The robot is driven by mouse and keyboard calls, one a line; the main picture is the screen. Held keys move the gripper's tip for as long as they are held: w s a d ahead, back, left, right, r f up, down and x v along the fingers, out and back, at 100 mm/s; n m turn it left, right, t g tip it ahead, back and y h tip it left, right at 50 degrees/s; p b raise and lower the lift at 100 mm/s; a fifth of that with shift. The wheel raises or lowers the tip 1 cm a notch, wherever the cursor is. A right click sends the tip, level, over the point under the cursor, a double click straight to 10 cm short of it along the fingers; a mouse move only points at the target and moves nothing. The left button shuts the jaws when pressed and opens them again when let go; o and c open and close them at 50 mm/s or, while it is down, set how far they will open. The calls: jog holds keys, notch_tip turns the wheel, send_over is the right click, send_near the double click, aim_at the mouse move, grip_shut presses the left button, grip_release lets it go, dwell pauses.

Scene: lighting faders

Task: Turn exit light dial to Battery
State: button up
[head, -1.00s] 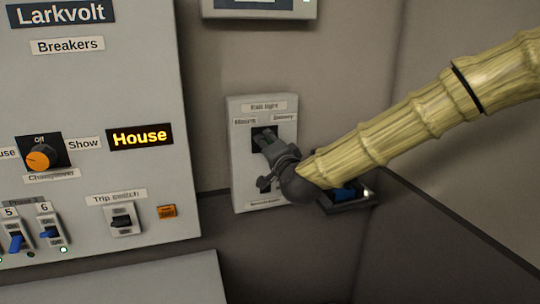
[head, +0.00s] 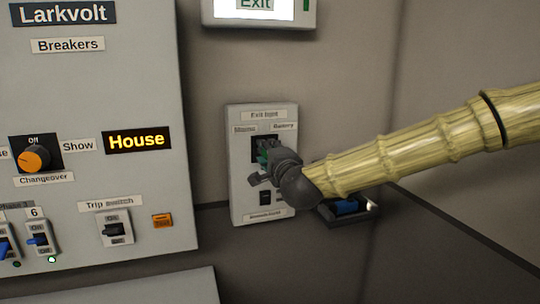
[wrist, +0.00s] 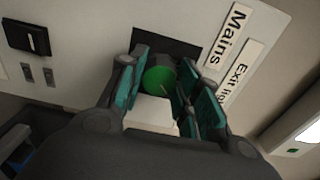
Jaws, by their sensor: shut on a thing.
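The exit light panel (head: 236,190) is a pale plate on the wall, with Mains (head: 244,129) and Battery (head: 284,126) labels above a black square. The exit light dial shows as a green round face (wrist: 158,78) in the wrist view. My gripper (head: 266,152) is at the dial, its fingers on either side of it and shut on it. In the wrist view the fingers (wrist: 162,82) flank the dial, and a pale block sits between them. The fingers hide most of the dial in the head view, and I cannot tell where its pointer stands.
An exit sign (head: 257,8) above the panel is lit white. The breaker cabinet (head: 90,100) stands to the left, with its House display lit. A small dark tray (head: 330,216) with a blue item sits below my wrist. A black switch (wrist: 28,38) is lower on the panel.

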jog(key=shift+d, duration=0.1)
jog(key=o, duration=1)
jog(key=shift+o, duration=0.2)
jog(key=v, duration=1.2)
